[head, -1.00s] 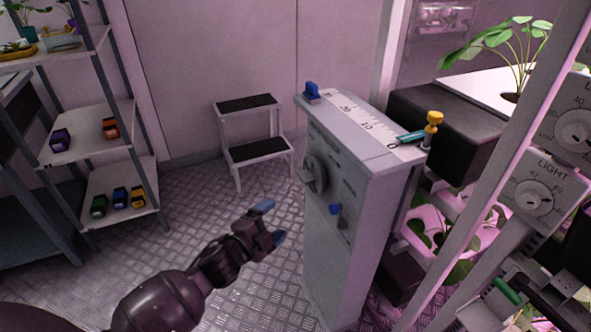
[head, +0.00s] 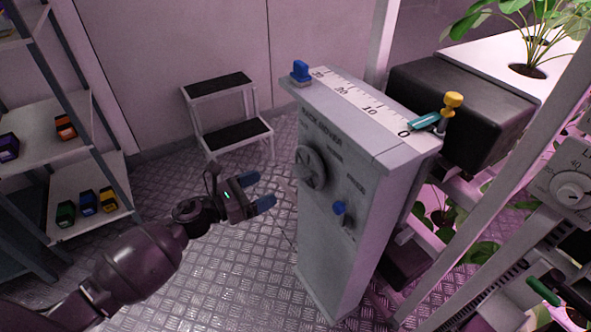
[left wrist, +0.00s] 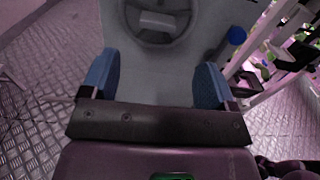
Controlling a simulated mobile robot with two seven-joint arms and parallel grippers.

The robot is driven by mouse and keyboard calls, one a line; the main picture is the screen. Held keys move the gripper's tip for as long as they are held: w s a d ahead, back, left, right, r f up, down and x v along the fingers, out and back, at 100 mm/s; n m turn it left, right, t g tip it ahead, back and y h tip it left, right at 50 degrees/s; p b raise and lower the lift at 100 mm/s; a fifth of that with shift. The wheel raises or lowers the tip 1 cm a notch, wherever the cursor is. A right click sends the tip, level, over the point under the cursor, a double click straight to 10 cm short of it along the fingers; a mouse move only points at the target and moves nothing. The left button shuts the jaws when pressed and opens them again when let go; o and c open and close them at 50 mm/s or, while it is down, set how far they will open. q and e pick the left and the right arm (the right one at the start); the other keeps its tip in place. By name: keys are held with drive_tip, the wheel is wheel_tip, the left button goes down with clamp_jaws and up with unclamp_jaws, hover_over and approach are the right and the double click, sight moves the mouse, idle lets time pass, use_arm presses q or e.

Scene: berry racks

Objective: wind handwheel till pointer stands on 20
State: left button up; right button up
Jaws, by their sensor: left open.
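The grey rack-driver cabinet (head: 345,205) stands upright in the middle of the head view. On top is a white scale (head: 362,100) with a teal pointer (head: 425,121) close to 0. My left gripper (head: 259,191) is open and empty, left of the cabinet and a little below the handwheel, apart from it. In the left wrist view the handwheel (left wrist: 158,22) lies ahead, beyond and between the blue fingertips. My right gripper is not in view.
A step stool (head: 235,133) stands behind on the metal floor. A shelf (head: 85,185) with small coloured boxes is at the left. A yellow-topped post (head: 452,101) stands by the pointer. Racks with plants and a dial (head: 568,192) fill the right side. Floor left of the cabinet is clear.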

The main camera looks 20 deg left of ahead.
sight(296, 173)
use_arm(q)
drive_tip(key=x, duration=0.9)
drive_tip(key=shift+w+d+f, duration=0.1)
drive_tip(key=shift+w+d, duration=0.05)
drive_tip(key=shift+w, duration=0.2)
drive_tip(key=shift+w+d, duration=0.3)
drive_tip(key=shift+w, duration=0.1)
drive_tip(key=shift+c, duration=0.5)
drive_tip(key=c, duration=0.8)
drive_tip(key=shift+n, duration=0.4)
